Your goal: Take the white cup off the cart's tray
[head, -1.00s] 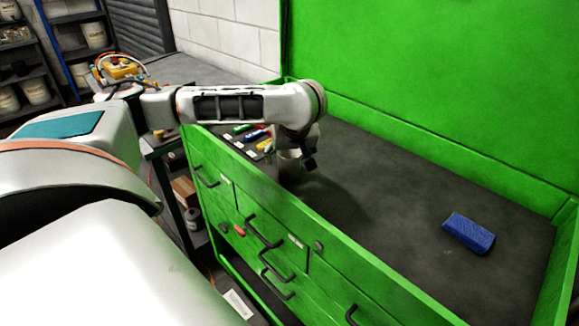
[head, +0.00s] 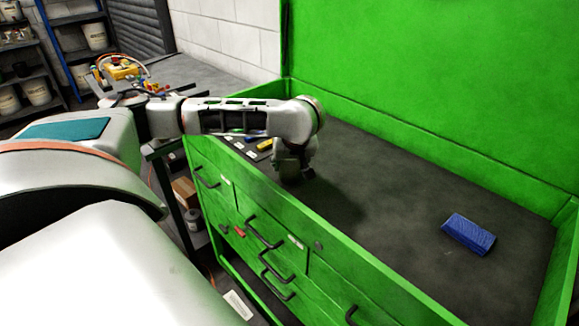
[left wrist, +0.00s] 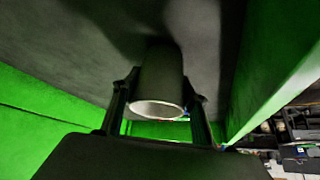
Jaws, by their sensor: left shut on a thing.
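The cup (left wrist: 162,78) shows in the left wrist view, in shadow with a pale rim, between the two fingers of my left gripper (left wrist: 160,92). The fingers are shut on its sides. In the head view my left gripper (head: 292,172) is low over the dark tray of the green cart (head: 400,215), near its front left, and my wrist hides the cup. I cannot tell whether the cup touches the tray. My right gripper is not in view.
Small coloured items, including a yellow one (head: 264,145), lie left of my gripper. Raised green edges border the tray, with a tall panel (head: 430,80) behind. The tray's middle is clear.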

